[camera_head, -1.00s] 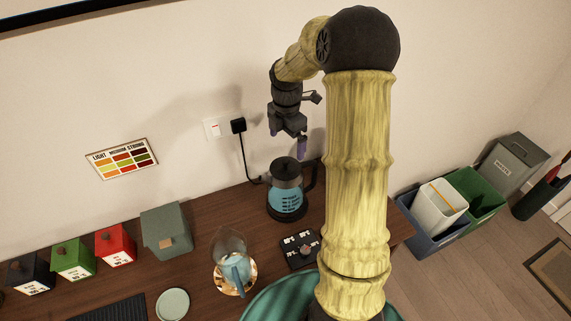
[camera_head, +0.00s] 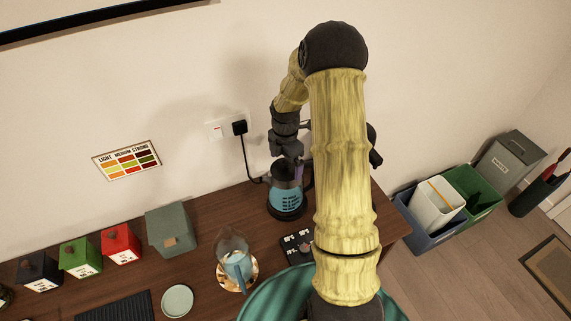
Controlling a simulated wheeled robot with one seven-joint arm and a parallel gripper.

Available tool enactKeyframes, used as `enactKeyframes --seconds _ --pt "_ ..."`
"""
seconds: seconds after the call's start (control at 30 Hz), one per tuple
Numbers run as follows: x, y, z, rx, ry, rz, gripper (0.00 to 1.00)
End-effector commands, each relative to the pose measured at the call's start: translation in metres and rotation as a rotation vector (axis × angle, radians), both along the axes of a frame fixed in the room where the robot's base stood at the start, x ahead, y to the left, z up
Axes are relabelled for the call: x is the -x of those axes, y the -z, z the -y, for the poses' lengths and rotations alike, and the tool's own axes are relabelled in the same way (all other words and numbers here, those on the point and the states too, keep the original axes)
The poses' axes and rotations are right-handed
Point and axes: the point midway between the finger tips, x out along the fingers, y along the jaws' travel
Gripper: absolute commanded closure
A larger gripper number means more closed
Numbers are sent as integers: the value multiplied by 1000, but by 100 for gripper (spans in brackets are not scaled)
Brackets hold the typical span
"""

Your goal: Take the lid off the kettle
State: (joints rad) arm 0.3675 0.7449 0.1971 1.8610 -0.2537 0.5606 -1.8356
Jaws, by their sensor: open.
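The kettle (camera_head: 287,200) stands upright on the wooden counter near the wall, with a blue-lit clear body and a dark base and top. Its lid is mostly hidden behind my gripper, so I cannot see its edges. My gripper (camera_head: 287,164) points down right over the kettle's top, with its purple fingertips around or beside the lid area. The jaws are open; I cannot tell whether they touch the lid. Part of the kettle's right side and handle is hidden by my arm.
A glass carafe (camera_head: 236,263) stands front left of the kettle, and a black control pad (camera_head: 297,245) lies in front of it. A grey-green box (camera_head: 171,230) and red box (camera_head: 121,244) stand left. A wall plug (camera_head: 239,127) and its cord are behind. Bins (camera_head: 437,207) stand right.

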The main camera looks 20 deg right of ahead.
Motion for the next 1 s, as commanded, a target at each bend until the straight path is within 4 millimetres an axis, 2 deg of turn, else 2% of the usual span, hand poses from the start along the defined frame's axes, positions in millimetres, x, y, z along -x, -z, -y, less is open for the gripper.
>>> enactKeyframes --seconds 0.13,0.6,0.63,0.8,1.0 --pt "0 8 0 0 0 0 0" --pt "0 8 0 0 0 0 0" --pt "0 8 0 0 0 0 2" --pt "0 8 0 0 0 0 35" --pt "0 8 0 0 0 1 35"
